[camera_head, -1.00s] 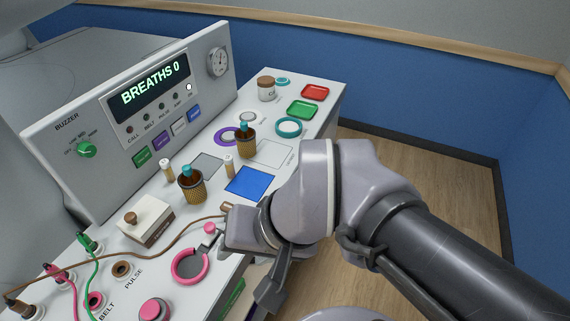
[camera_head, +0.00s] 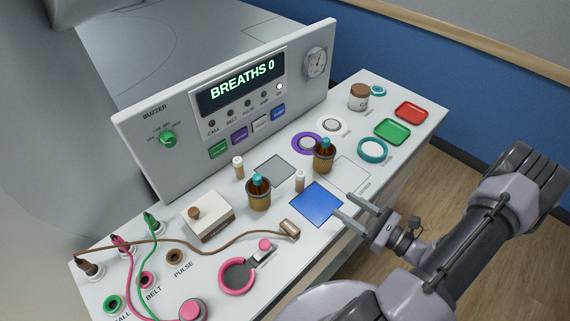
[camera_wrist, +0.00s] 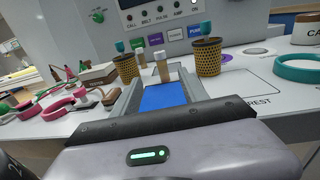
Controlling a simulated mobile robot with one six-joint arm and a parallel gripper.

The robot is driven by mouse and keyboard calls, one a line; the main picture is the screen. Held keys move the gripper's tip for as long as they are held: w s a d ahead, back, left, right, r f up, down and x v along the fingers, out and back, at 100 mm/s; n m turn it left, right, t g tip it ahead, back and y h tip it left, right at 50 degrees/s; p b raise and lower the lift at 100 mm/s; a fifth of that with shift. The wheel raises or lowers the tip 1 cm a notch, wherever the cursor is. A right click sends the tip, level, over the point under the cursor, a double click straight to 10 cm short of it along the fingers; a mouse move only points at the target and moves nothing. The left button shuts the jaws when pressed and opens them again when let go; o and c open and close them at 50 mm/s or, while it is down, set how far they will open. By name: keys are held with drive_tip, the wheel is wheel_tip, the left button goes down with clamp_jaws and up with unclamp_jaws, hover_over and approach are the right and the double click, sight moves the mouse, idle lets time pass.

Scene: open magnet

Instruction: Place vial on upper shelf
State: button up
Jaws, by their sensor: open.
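Two small capped vials stand upright on the white console top. One vial (camera_head: 300,181) is just behind the blue square (camera_head: 316,204), and in the wrist view this vial (camera_wrist: 163,66) shows beyond and between my fingers. The other vial (camera_head: 238,167) stands further left, by a grey square, and also shows in the wrist view (camera_wrist: 140,57). My gripper (camera_head: 345,205) is open and empty at the right edge of the blue square, its fingers pointing left across the console. I cannot make out an upper shelf in these views.
A white box (camera_head: 207,217), a brown cable (camera_head: 240,238) and a pink ring (camera_head: 237,276) lie left. Green (camera_head: 393,131) and red (camera_head: 411,112) trays are at the far right. The upright panel (camera_head: 190,150) bounds the back.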

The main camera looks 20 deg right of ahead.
sight(304, 179)
drive_tip(key=b+x, duration=0.1)
drive_tip(key=x, duration=0.4)
drive_tip(key=b+x, duration=0.1)
drive_tip(key=x, duration=0.5)
drive_tip(key=b+x, duration=0.1)
drive_tip(key=x, duration=0.5)
drive_tip(key=shift+f+b, duration=0.3)
drive_tip(key=shift+b, duration=0.1)
clamp_jaws()
